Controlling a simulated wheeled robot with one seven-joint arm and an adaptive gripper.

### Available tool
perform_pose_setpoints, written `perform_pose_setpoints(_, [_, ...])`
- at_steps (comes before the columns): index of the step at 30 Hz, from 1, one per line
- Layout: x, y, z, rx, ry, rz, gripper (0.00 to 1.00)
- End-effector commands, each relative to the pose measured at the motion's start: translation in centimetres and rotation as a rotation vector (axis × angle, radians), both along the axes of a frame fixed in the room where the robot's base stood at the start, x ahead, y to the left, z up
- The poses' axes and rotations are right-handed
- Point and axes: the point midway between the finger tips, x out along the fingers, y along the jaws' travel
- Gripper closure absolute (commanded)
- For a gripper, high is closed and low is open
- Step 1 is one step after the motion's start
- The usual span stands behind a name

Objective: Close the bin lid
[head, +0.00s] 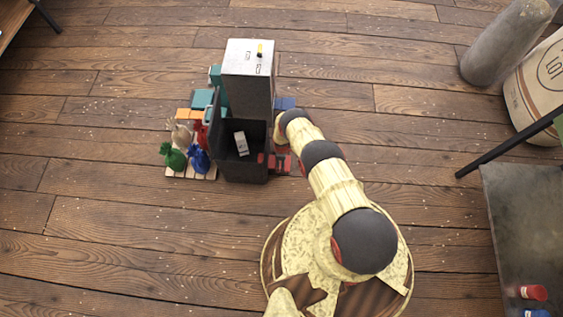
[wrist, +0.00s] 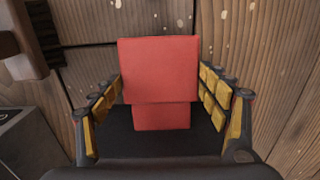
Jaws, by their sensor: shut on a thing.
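The dark open bin (head: 228,168) stands on the floor left of my arm in the head view. Its mouth faces up and a small pale block (head: 241,143) shows inside. A tall dark block with a light grey top (head: 247,60) rises directly behind the bin. I cannot make out for certain which panel is the lid. In the wrist view my gripper (wrist: 160,80) is shut on a red block (wrist: 158,68), which sits between its yellow-padded fingers. In the head view, red parts show at the bin's right side, and my gripper is largely hidden below my arm.
Left of the bin, a green bag (head: 173,157), a blue bag (head: 199,159) and other goods crowd a wooden pallet (head: 176,173). A grey cylinder (head: 502,45), a pale sack (head: 538,85) and a dark table (head: 520,220) stand at the right. The front-left floor is clear.

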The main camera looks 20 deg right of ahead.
Motion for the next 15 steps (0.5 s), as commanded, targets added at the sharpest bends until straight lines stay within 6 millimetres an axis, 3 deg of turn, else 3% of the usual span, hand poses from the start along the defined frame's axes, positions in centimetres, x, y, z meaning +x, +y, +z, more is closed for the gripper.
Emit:
perform_pose_setpoints(13, [0.66, 0.36, 0.25, 0.001, -0.011, 0.003, 0.70])
perform_pose_setpoints(14, [0.66, 0.37, 0.26, 0.001, -0.011, 0.003, 0.24])
perform_pose_setpoints(15, [0.66, 0.34, 0.26, 0.001, -0.011, 0.003, 0.22])
